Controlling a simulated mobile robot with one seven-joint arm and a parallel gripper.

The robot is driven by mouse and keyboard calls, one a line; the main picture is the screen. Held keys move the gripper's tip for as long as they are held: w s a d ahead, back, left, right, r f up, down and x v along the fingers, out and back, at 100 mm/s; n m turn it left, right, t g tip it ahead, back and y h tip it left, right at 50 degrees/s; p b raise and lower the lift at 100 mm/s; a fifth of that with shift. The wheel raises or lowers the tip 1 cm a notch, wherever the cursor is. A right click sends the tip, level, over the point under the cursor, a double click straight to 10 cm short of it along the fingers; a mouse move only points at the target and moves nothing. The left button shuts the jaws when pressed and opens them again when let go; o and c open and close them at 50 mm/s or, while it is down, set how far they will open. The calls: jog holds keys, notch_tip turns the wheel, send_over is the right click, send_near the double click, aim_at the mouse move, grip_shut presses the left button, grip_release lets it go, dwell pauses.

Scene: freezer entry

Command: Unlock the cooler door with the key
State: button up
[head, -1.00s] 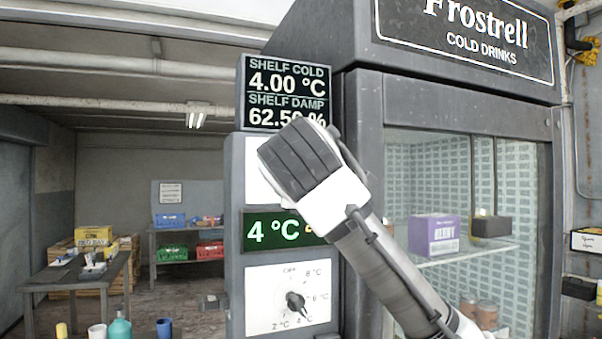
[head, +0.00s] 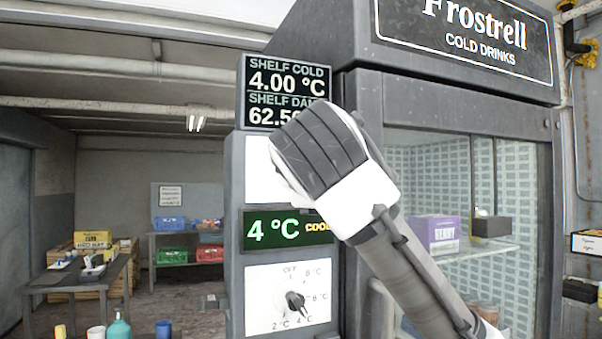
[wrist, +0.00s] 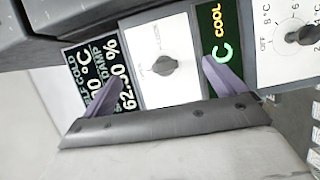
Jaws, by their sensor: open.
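The cooler (head: 455,70) stands at the right with its glass door (head: 515,190) shut. On the control column to its left, a white panel (head: 257,170) is mostly hidden behind my arm in the head view. In the wrist view this panel (wrist: 180,90) carries a grey round knob or lock piece (wrist: 164,66) with small lettering around it. I cannot tell whether a key sits in it. My gripper (wrist: 163,76) is open, its two purple fingers apart on either side of that piece, with nothing visibly held. The fingers are hidden in the head view.
Above the panel is a shelf readout (head: 285,85); below it are a green 4 °C display (head: 270,231) and a temperature dial (head: 296,300). At the far left stand a table (head: 75,275) and a shelf with crates (head: 188,245). Floor between is free.

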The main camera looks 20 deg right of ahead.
jog(key=shift+s+d+b, duration=0.1)
jog(key=shift+s+b, duration=0.35)
jog(key=shift+s, duration=2.05)
